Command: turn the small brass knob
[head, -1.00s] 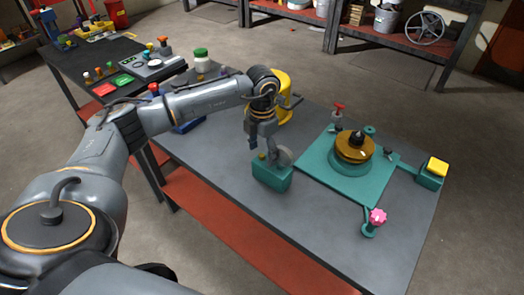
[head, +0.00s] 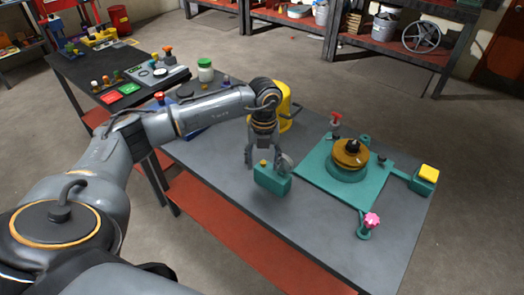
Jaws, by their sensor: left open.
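The small brass knob (head: 263,162) sits on top of a small teal block (head: 271,180) near the middle of the grey table. A grey disc (head: 286,163) is fixed at the block's right side. My left gripper (head: 261,158) is open and points down over the block, with its fingers spread to either side of the knob. I cannot tell whether a finger touches the knob. My right gripper is out of view.
A teal plate (head: 318,185) with an amber domed motor (head: 350,153) stands to the right. A red knob (head: 336,119), a pink knob (head: 371,220) and a yellow button (head: 429,172) surround it. A yellow cylinder (head: 284,100) stands behind my gripper. The table's front right is clear.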

